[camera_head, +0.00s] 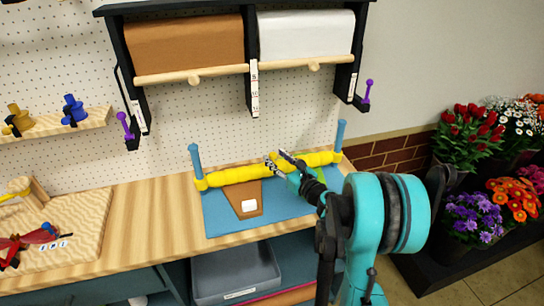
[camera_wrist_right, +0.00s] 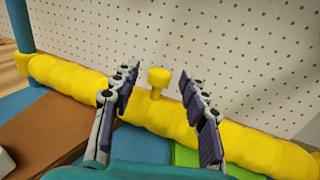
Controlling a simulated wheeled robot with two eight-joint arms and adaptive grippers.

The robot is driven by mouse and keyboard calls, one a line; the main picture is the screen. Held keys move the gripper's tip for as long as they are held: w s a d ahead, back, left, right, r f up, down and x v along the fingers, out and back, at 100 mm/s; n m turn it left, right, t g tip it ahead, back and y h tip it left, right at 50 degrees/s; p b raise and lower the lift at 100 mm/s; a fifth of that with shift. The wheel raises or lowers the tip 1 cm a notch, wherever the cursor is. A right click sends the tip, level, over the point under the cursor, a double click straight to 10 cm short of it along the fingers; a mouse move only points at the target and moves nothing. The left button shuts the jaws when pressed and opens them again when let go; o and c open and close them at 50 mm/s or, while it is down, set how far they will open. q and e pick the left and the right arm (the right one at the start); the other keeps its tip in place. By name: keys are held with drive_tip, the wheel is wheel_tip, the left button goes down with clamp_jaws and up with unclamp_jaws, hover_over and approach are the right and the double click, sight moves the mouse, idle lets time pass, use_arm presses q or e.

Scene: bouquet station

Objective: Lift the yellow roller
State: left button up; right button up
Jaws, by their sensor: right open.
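The yellow roller (camera_head: 232,174) lies across the back of the blue mat (camera_head: 290,204), between two upright blue posts (camera_head: 195,160). In the right wrist view the roller (camera_wrist_right: 75,82) runs from upper left to lower right, with a short yellow knob (camera_wrist_right: 158,82) standing up from it. My right gripper (camera_head: 278,160) is open at the right half of the roller. Its fingers (camera_wrist_right: 157,92) stand apart on either side of the knob. I cannot tell whether they touch the roller. My left gripper is out of view.
A brown paper piece (camera_head: 238,200) with a white label lies on the mat. Above hang brown (camera_head: 185,45) and white (camera_head: 305,38) paper rolls on a dark rack. A grey bin (camera_head: 237,270) is below; flowers (camera_head: 472,130) stand right.

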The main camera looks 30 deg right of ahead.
drive_tip(key=shift+w+f, duration=0.1)
drive_tip(key=shift+w, duration=0.65)
drive_tip(key=shift+w+a, duration=0.1)
drive_tip(key=shift+w, duration=0.45)
clamp_jaws()
wheel_tip(320, 180, up, 11)
drive_tip(key=p, duration=0.7)
drive_tip(key=shift+f, duration=0.15)
